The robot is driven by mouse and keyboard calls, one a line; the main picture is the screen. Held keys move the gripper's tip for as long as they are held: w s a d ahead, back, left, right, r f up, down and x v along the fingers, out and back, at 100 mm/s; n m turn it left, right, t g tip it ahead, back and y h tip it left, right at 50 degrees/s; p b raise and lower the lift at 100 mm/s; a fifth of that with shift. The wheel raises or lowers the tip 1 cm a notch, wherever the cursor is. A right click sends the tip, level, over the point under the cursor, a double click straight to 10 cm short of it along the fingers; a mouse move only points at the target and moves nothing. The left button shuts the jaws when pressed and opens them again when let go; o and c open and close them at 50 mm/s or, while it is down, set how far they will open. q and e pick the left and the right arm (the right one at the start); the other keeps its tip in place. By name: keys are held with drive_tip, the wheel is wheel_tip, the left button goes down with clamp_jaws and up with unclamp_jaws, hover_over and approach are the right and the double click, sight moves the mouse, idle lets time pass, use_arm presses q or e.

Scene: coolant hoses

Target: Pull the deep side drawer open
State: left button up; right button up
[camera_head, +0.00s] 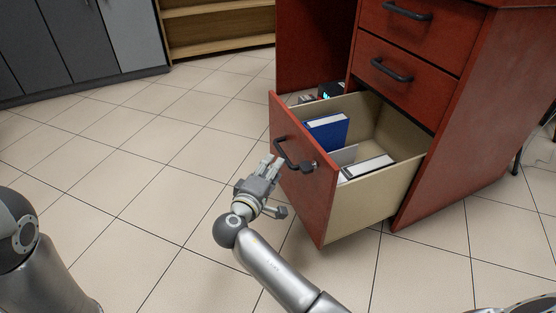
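The deep side drawer (305,190) is the bottom drawer of a red-brown desk, and it stands pulled well out. Its inside is beige and holds a blue binder (327,133) and a white-edged book or folder (368,168). A dark bow handle (290,155) is on its front. My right gripper (270,165) is at the drawer front, just left of the handle. Its fingertips are close to the handle; I cannot tell whether they touch it or how far they are spread. My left arm shows at the left edge, but its gripper is out of view.
Two upper drawers with dark handles (391,71) are shut above the open one. A small dark device (330,90) shows behind the open drawer. Grey cabinets (90,38) and a wooden shelf (215,30) stand at the back. The tiled floor left of the drawer is clear.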

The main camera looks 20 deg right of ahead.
drive_tip(key=v, duration=0.5)
drive_tip(key=shift+w, duration=0.1)
idle(0.3)
